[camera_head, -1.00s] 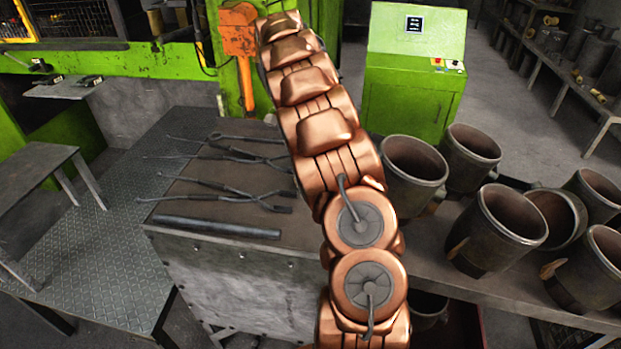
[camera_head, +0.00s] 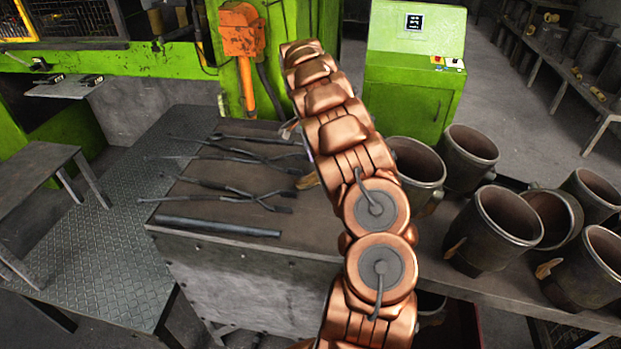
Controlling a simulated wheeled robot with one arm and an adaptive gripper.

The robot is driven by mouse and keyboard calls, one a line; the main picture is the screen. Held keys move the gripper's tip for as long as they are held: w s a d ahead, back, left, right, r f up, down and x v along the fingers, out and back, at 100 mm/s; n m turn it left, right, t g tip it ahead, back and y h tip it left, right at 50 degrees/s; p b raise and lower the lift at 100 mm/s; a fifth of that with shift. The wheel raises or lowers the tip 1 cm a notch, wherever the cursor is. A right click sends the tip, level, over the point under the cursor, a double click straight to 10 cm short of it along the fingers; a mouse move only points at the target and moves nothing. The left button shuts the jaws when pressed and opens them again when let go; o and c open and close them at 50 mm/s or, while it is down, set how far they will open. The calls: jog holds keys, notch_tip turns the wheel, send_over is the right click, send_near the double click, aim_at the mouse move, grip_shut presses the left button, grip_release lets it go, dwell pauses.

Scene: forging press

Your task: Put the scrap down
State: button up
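My copper-coloured arm rises through the middle of the head view and bends away over the workbench (camera_head: 215,262). My gripper is hidden behind the arm, so I cannot see its fingers or what they hold. No piece can be surely told as the scrap. A small tan piece (camera_head: 308,181) shows at the left edge of the arm, above the bench top. A small pale bit (camera_head: 290,129) shows higher up beside the arm. I cannot tell what either is.
Several dark tongs (camera_head: 240,157) and a dark bar (camera_head: 217,227) lie on the bench's left part. Several open metal cylinders (camera_head: 495,228) crowd its right part. A green control cabinet (camera_head: 412,95) and an orange post (camera_head: 246,75) stand behind. A small table (camera_head: 35,170) is left.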

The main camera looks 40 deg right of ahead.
aim_at(316, 170)
jog(key=shift+p+x, duration=1)
jog(key=shift+x, duration=1.2)
jog(key=shift+a, duration=0.15)
grip_shut()
